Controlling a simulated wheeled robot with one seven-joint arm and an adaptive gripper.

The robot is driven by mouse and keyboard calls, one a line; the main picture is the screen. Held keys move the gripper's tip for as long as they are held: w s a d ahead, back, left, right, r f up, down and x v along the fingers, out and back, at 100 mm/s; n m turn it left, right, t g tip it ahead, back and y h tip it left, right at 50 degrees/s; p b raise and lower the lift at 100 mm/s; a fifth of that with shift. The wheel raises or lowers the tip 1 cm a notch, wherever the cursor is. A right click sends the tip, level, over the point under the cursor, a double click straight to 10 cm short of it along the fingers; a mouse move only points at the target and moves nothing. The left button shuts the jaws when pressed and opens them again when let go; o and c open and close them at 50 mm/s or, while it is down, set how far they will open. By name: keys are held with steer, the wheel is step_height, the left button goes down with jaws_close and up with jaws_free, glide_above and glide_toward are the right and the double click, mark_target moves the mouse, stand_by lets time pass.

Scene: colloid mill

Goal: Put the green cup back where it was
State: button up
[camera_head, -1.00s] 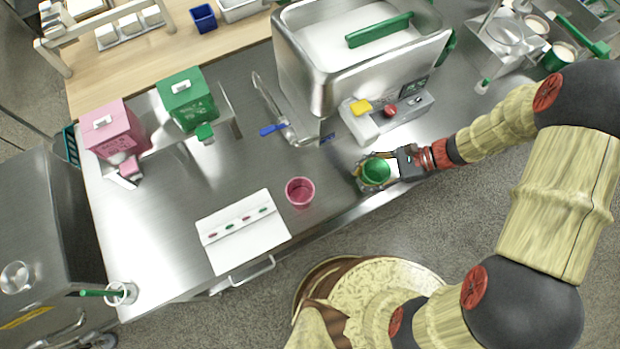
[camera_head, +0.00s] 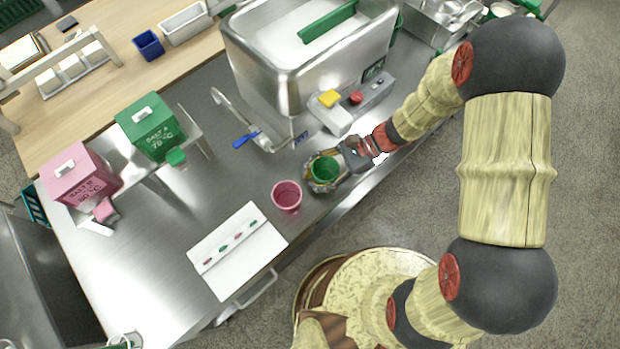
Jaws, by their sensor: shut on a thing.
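The green cup (camera_head: 325,170) is at the front edge of the steel table (camera_head: 150,250). My gripper (camera_head: 322,173) is shut around it, reaching in from the right. The cup looks upright; whether its base touches the table I cannot tell. A pink cup (camera_head: 286,197) stands on the table just left of it, a small gap apart.
A large steel tank (camera_head: 265,75) with a control box (camera_head: 365,100) stands behind my gripper. A green dispenser (camera_head: 150,128) and a pink dispenser (camera_head: 80,175) stand at the left. A white card (camera_head: 225,265) with coloured marks lies at the front. Bare steel lies between them.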

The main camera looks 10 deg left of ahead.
steer(key=shift+s+a, duration=0.1)
steer(key=shift+a, duration=0.15)
steer(key=shift+d+f, duration=0.1)
steer(key=shift+d, duration=0.05)
steer(key=o, duration=1.4)
steer(key=shift+w+d+r, duration=0.2)
steer(key=shift+d+r, duration=0.05)
steer(key=shift+r, duration=0.1)
steer(key=p+v, duration=0.3)
steer(key=v, duration=0.8)
steer(key=shift+d+p, duration=0.1)
steer(key=shift+p, duration=0.3)
